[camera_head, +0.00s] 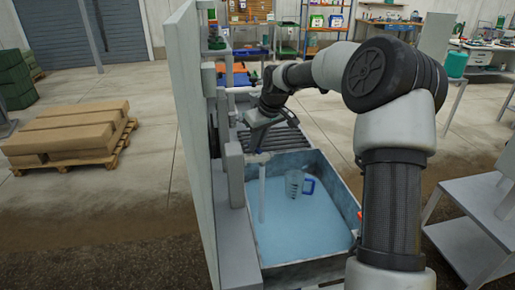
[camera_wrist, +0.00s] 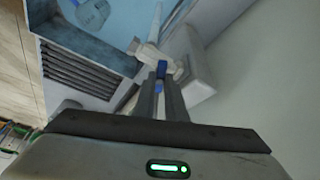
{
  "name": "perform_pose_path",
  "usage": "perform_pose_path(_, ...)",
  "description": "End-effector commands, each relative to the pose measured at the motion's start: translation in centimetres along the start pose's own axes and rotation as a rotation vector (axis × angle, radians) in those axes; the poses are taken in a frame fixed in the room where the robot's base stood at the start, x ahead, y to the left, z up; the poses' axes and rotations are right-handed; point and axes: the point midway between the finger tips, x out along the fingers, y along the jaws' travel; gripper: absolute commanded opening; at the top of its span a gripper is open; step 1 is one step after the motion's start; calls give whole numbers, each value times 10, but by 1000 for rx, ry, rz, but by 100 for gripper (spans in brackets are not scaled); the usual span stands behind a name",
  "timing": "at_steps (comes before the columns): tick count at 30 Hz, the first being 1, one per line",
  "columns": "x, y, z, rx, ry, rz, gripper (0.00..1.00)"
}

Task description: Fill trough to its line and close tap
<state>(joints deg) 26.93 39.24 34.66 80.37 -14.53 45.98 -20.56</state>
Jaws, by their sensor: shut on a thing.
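The grey trough (camera_head: 308,272) holds pale blue water (camera_head: 300,225). A tap (camera_head: 256,158) sticks out over its left side, and a pale vertical column (camera_head: 262,195) under it looks like running water. My gripper (camera_head: 258,138) is above the tap. In the wrist view my gripper (camera_wrist: 167,84) is shut on the tap's small blue handle (camera_wrist: 163,68), with the tap body (camera_wrist: 148,50) just beyond. The fingertips are small and partly hidden in the head view. I cannot make out a fill line on the trough wall.
A clear jug with a blue handle (camera_head: 294,183) is in the trough. A slatted grate (camera_head: 277,138) lies behind it. A tall grey panel (camera_head: 190,120) stands close on the left. A grey stand (camera_head: 470,210) is at right; boxes on a pallet (camera_head: 70,135) are at far left.

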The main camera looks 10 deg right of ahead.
Motion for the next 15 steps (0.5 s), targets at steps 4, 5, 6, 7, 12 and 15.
perform_pose_path(4, 1, -3, -1, 119, 3, 55, 0)
perform_pose_path(5, 1, -3, -1, 143, 3, 65, 0)
perform_pose_path(6, 1, -4, -1, 173, 3, 78, 0)
perform_pose_path(7, 1, -4, -1, 196, 3, 87, 0)
perform_pose_path(12, 1, -5, -2, 307, 2, 131, 0)
perform_pose_path(15, 1, -5, -2, 359, 2, 152, 0)
